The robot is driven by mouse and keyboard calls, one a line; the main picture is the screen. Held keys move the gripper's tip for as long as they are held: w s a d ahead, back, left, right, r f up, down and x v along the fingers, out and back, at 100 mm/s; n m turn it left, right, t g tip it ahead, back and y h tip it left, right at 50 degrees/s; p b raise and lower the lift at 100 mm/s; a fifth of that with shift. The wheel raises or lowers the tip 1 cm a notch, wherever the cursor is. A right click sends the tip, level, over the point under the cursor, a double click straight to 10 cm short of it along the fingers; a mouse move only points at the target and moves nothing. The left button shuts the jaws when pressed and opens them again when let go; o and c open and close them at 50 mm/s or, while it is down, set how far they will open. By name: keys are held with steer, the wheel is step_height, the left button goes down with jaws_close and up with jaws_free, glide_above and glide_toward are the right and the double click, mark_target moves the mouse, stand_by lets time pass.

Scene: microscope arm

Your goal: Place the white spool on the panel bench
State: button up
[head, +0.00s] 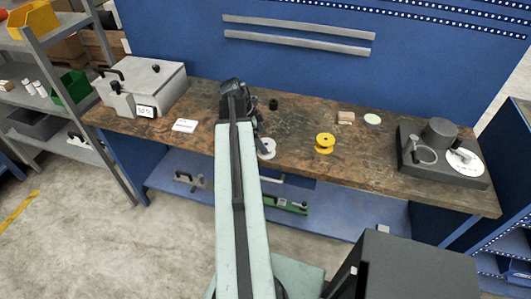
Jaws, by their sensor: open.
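A white spool (267,150) is at the front part of the brown bench top (300,165), just right of my arm, which may hide part of it. The bench stands against a blue back panel (300,75); I take it for the panel bench. My arm reaches out over the bench, and my gripper (258,132) is at its far end, pointing down close to the white spool. Its jaws are open. The arm hides much of them, and I cannot tell whether they touch the spool.
A yellow spool (325,143) stands right of the white one. A small black cylinder (273,104), a wooden block (346,117) and a pale disc (373,119) lie behind. A grey box machine (145,88) is at left, a dark device (440,155) at right.

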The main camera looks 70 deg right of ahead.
mark_target(266, 144)
steer(key=b+x, duration=0.5)
steer(key=shift+s+a+f, duration=0.1)
steer(key=shift+f, duration=0.05)
steer(key=c, duration=1.6)
steer(key=shift+r, duration=0.2)
steer(key=shift+c, duration=0.2)
steer(key=shift+p, duration=0.35)
steer(key=shift+r, duration=0.35)
step_height(266, 144, up, 3)
steer(key=p, duration=0.3)
steer(key=shift+p, duration=0.3)
steer(key=w+a+r+p, duration=0.1)
steer(key=w+a, duration=0.9)
steer(key=w, duration=0.2)
steer(key=shift+w, duration=0.25)
